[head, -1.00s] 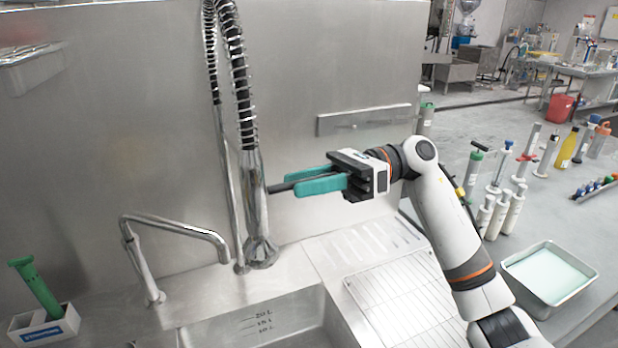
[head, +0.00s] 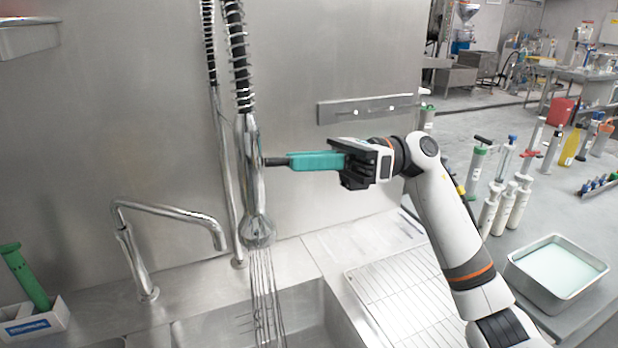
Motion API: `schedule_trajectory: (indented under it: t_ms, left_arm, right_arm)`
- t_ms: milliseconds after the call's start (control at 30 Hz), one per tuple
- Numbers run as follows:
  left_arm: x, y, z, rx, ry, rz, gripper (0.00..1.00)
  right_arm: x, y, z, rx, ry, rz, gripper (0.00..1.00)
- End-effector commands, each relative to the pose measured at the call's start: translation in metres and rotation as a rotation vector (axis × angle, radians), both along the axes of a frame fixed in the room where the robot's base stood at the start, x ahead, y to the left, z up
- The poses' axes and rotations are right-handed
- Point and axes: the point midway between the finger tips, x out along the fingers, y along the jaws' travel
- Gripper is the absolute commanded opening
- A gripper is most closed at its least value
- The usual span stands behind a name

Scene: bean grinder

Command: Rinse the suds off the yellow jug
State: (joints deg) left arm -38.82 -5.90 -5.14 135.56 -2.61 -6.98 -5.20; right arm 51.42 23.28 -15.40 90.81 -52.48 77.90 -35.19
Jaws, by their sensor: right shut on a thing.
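The spray head (head: 256,190) hangs from a spring hose over the sink (head: 205,330), and thin streams of water (head: 266,290) run straight down from it. Its dark trigger lever (head: 274,161) sticks out to the right. My right gripper (head: 300,161), with teal fingers, reaches in from the right and is shut on this lever. I see no yellow jug in this view; the lower part of the sink is cut off by the frame. My left gripper is not in view.
A bent faucet (head: 165,208) stands left of the sprayer. A green-handled tool (head: 25,275) stands in a white holder at the left. A wire rack (head: 405,295) lies on the drainboard. A metal tray of pale liquid (head: 556,270) and several bottles, one yellow (head: 570,147), stand on the right counter.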

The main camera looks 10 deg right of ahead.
Motion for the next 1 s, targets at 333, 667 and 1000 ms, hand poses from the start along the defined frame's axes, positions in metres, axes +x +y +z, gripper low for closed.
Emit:
schedule_trajectory:
  t_ms: [333,667,1000]
  left_arm:
    - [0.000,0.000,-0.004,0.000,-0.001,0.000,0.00]
    - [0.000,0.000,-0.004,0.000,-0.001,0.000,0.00]
    - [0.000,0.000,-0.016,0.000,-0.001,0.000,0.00]
  right_arm:
    - [0.000,0.000,0.000,0.015,0.003,-0.002,0.00]
    - [0.000,0.000,0.000,0.013,0.003,-0.001,0.33]
    - [0.005,-0.021,-0.007,0.012,0.003,-0.004,0.33]
